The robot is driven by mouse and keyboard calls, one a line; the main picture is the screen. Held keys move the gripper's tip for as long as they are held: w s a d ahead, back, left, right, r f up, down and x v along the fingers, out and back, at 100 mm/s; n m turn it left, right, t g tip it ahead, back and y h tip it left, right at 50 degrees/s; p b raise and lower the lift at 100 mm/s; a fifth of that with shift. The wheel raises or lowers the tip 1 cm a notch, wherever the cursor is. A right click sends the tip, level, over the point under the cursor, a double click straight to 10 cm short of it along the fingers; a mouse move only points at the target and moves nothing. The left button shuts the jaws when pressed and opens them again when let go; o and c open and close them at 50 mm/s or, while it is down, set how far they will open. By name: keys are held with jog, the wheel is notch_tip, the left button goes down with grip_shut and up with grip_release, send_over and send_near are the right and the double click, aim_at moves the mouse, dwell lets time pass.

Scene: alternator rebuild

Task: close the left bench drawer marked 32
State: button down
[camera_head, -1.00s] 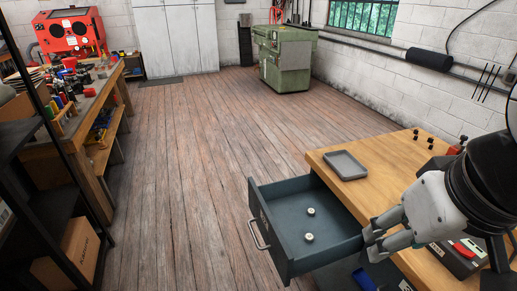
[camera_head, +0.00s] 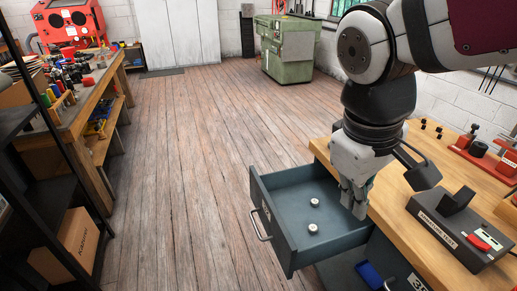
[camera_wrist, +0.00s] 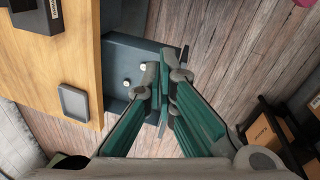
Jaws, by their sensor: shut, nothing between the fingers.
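The blue-grey bench drawer (camera_head: 325,239) is pulled well out of the wooden bench. Its front carries a bar handle (camera_head: 262,226) and a label too oblique to read surely. Two small pale round pieces (camera_head: 314,202) lie inside it. My gripper (camera_head: 354,208) is shut and empty, pointing down by the bench edge at the drawer's right end in the head view. Whether it touches the drawer I cannot tell. In the wrist view the shut fingers (camera_wrist: 166,82) overlap the drawer (camera_wrist: 124,54) and hide part of it.
The bench top (camera_head: 404,205) bears a black tester box (camera_head: 455,235) and red tools. A grey tray (camera_wrist: 73,103) sits near the bench edge. A lower drawer holding a blue item (camera_head: 369,273) is partly open. Wooden floor (camera_head: 190,190) is clear left of the drawer.

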jog(key=w+a+f+n+h+b, duration=0.45)
jog(key=w+a+f+n, duration=0.45)
jog(key=w+a+f, duration=0.3)
jog(key=a+f+n+t+h+b, duration=0.1)
jog(key=a+f+n+b, duration=0.15)
jog(key=a+f, duration=0.45)
jog(key=a+f+n+t+h+b, duration=0.15)
jog(key=a+f+n, duration=0.3)
jog(key=f, duration=0.55)
send_near(275, 245)
jog(key=a+f+x, duration=0.1)
jog(key=x, duration=0.3)
jog(key=shift+w+d+r+g+b, duration=0.15)
jog(key=shift+d+g+b, duration=0.1)
jog(key=shift+d, duration=0.15)
jog(key=shift+w+d+r+g+b, duration=0.1)
jog(key=shift+d+g+b, duration=0.15)
jog(key=shift+d, duration=0.15)
jog(key=shift+d, duration=0.15)
jog(key=w+d, duration=0.2)
jog(key=d, duration=0.6)
jog(key=w+d+b, duration=0.1)
jog(key=w+d, duration=0.2)
jog(key=d, duration=0.5)
jog(key=w+d+b, duration=0.1)
jog(key=w+d, duration=0.2)
jog(key=d, duration=0.5)
jog(key=shift+d, duration=0.35)
jog(key=shift+w+d, duration=0.15)
jog(key=shift+d, duration=0.2)
